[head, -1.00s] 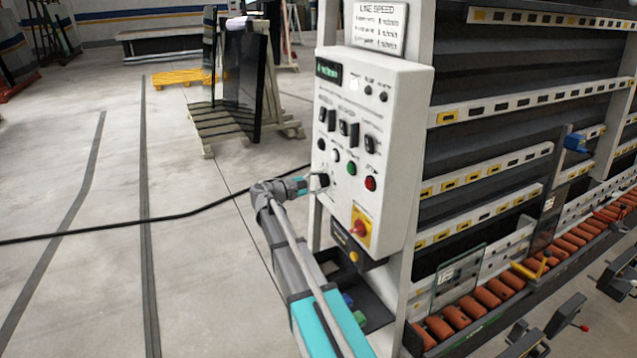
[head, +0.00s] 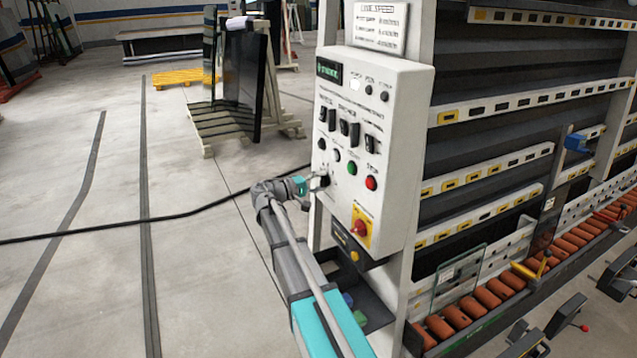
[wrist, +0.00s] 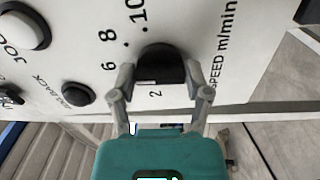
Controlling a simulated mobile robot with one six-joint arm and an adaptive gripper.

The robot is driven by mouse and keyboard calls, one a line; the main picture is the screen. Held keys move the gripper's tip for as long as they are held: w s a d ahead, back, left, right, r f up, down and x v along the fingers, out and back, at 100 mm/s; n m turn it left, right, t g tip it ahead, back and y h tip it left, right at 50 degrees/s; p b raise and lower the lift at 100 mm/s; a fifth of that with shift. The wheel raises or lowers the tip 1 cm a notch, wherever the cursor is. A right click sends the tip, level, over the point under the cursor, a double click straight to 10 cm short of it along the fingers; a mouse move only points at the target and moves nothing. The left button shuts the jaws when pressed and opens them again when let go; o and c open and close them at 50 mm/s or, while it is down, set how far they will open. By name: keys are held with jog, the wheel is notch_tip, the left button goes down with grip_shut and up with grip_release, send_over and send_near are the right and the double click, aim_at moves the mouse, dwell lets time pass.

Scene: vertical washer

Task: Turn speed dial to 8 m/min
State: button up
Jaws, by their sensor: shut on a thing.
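The speed dial is a black knob (wrist: 163,62) on the white control panel, beside the printed label "SPEED m/min". The numbers 6, 8, 10 and 2 show around it in the wrist view. A pale mark shows on the knob's lower left edge near the 2; I cannot tell surely where its pointer stands. My gripper (wrist: 159,77) has a finger on each side of the knob and is shut on it. In the head view my gripper (head: 314,183) reaches the lower left of the control panel (head: 400,100), and the dial is mostly hidden there.
A small green display (head: 328,71) sits at the panel's top left, its text too blurred to read. A red and yellow switch (head: 360,228) is below right of the dial. In the wrist view a "JOG BACK" button (wrist: 77,94) is left of the knob. Floor left is open.

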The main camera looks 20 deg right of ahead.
jog(key=m, duration=0.7)
jog(key=shift+d, duration=0.1)
dwell(0.5)
jog(key=o, duration=1.2)
jog(key=shift+c, duration=0.2)
jog(key=a, duration=1.2)
jog(key=shift+s, duration=0.2)
jog(key=shift+f, duration=0.1)
